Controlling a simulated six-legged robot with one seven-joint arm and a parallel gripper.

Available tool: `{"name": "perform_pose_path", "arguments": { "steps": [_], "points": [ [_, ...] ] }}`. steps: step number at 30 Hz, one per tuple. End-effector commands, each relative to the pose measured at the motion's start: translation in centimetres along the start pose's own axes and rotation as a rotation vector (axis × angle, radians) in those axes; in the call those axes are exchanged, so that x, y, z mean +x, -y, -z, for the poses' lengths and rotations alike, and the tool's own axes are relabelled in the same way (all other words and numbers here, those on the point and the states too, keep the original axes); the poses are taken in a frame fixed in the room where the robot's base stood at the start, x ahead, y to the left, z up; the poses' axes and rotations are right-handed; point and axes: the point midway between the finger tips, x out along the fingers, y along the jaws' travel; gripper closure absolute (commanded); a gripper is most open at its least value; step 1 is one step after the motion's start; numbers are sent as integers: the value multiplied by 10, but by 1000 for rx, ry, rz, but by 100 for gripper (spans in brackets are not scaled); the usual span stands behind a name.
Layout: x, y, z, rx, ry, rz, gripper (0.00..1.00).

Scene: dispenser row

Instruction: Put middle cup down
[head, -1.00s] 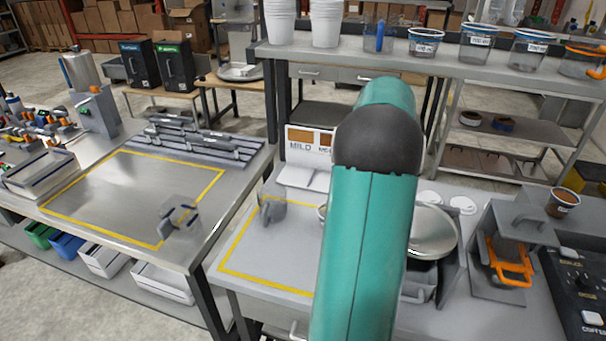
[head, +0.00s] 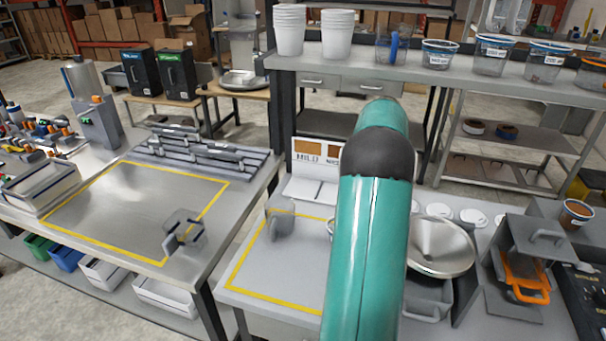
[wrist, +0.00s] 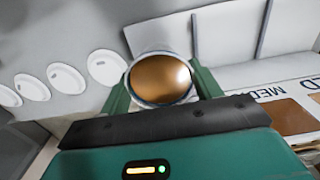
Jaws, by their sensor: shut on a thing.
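The cup (wrist: 161,77) is round, with a pale rim and brown contents, and shows in the wrist view between the two green fingers of my gripper (wrist: 160,90). My gripper is shut on it. Below the cup in that view is the dark bar and green body of my gripper. In the head view my teal arm covers the gripper and nearly all of the cup. The label board (head: 312,155) with MILD and a partly hidden second word stands behind my arm. It also shows in the wrist view (wrist: 285,105), where MED can be read.
A yellow-outlined area (head: 270,300) lies left of my arm, with a grey bracket (head: 282,225) at its back. Cups line the shelf (head: 430,77) above.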

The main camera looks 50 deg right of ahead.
Motion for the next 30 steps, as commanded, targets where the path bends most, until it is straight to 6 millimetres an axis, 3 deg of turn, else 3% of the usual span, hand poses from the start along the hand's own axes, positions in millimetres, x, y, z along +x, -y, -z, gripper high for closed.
{"name": "perform_pose_path", "arguments": {
  "steps": [3,24,30],
  "points": [
    [0,31,0,-3,0,1,68],
    [0,200,2,2,-1,0,68],
    [0,225,2,4,-1,0,68]
  ]
}}
